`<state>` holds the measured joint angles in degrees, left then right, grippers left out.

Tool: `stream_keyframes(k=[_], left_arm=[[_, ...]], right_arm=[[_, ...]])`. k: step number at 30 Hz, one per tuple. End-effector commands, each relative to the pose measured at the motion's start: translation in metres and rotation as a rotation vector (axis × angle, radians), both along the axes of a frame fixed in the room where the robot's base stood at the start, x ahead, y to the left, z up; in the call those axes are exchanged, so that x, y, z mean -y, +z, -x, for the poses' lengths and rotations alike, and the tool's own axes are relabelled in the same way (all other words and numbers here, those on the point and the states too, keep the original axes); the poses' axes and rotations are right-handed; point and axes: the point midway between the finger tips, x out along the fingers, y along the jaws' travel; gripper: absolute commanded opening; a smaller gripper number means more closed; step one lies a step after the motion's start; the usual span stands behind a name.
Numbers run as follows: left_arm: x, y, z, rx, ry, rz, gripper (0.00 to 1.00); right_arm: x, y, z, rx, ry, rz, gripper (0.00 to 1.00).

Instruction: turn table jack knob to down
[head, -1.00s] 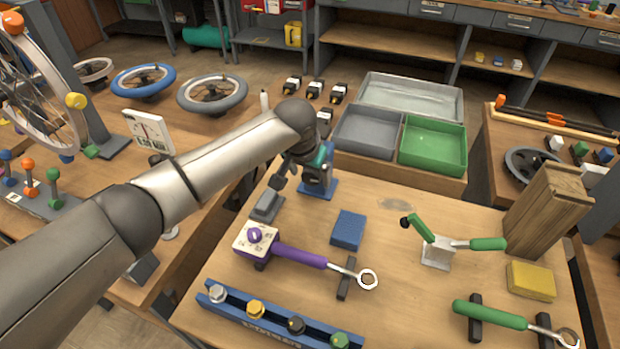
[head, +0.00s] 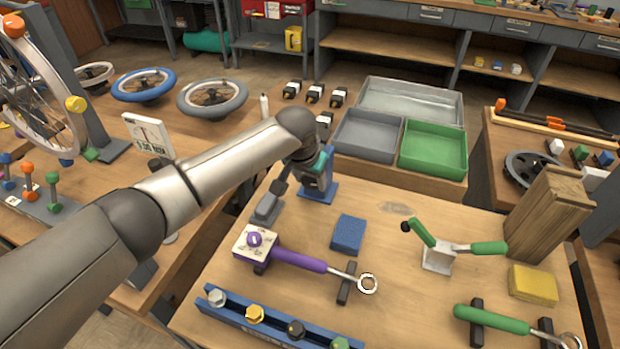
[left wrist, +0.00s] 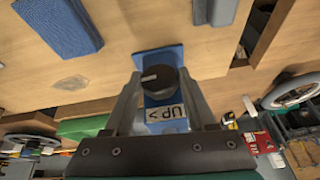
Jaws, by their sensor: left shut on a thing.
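The table jack (head: 318,192) is a blue post on a blue base at the back left of the wooden table. In the left wrist view its dark round knob (left wrist: 160,82) has a white pointer line that points left in the picture. My left gripper (left wrist: 160,84) is shut on the knob, one finger on each side. In the head view my left gripper (head: 312,166) is at the jack, and my arm and hand hide the knob. My right gripper is not in view.
A grey block (head: 267,208) and a blue sponge-like block (head: 348,234) lie near the jack. Grey and green trays (head: 433,170) stand behind. A green-handled clamp (head: 438,258) stands to the right.

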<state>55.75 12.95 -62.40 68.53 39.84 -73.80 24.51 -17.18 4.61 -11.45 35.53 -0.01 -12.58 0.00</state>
Motion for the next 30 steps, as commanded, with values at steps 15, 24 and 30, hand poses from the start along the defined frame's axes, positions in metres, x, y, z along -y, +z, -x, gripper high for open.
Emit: stream_keyframes(k=[15,24,30], left_arm=[[0.000,0.001,0.001,-0.017,0.001,0.043,0.01],[-0.003,0.000,0.000,-0.077,0.005,0.223,0.01],[-0.004,-0.002,-0.001,-0.121,0.003,0.368,0.01]], right_arm=[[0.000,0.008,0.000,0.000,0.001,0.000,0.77],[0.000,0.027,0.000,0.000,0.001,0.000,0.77],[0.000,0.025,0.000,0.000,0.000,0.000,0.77]])
